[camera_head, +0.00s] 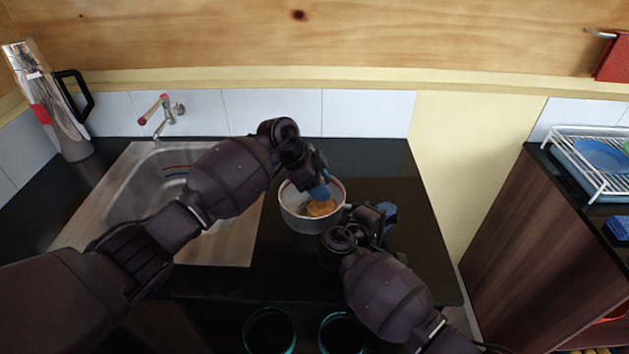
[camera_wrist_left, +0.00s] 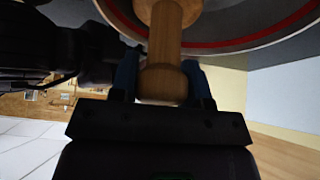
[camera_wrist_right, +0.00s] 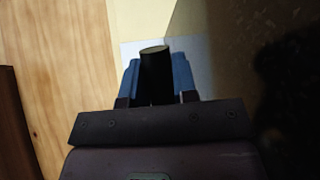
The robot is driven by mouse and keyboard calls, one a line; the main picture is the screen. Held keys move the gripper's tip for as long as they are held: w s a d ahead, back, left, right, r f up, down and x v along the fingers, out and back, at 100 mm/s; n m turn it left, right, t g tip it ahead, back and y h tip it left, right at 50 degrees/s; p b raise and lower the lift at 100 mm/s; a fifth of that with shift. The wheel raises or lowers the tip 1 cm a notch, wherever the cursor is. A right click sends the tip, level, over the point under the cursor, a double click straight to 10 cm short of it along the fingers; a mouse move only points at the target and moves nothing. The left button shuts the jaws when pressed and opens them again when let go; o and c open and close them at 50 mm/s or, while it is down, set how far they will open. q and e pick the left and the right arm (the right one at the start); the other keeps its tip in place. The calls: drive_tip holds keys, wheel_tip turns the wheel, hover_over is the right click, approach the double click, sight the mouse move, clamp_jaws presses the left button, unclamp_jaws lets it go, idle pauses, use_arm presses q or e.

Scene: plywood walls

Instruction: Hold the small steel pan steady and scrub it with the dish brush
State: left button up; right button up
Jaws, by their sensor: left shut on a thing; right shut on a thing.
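The small steel pan (camera_head: 297,222) stands on the black counter to the right of the sink. Its rim with a red band also shows in the left wrist view (camera_wrist_left: 240,42). My left gripper (camera_head: 321,190) is shut on the wooden handle of the dish brush (camera_wrist_left: 162,82). The brush head (camera_head: 320,208) is inside the pan, but its contact with the bottom cannot be made out. My right gripper (camera_head: 378,216) is at the pan's right side, shut on the dark pan handle (camera_wrist_right: 155,72). The handle is mostly hidden in the head view.
A steel sink (camera_head: 138,190) with a tap (camera_head: 165,112) lies to the left. A steel jug (camera_head: 50,105) stands in the back left corner. A dish rack (camera_head: 590,160) is on the separate cabinet at right. The counter behind the pan is clear.

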use_arm(q)
drive_tip(key=shift+w+a, duration=1.85)
drive_tip(key=shift+a, duration=0.2)
wheel_tip(320, 180, up, 8)
drive_tip(key=shift+d, duration=0.1)
use_arm(e)
drive_tip(key=o, duration=1)
drive_tip(key=v, duration=1.2)
use_arm(q)
drive_tip(key=shift+s+f, duration=0.1)
drive_tip(key=shift+s, duration=0.05)
use_arm(e)
drive_tip(key=shift+f, duration=0.1)
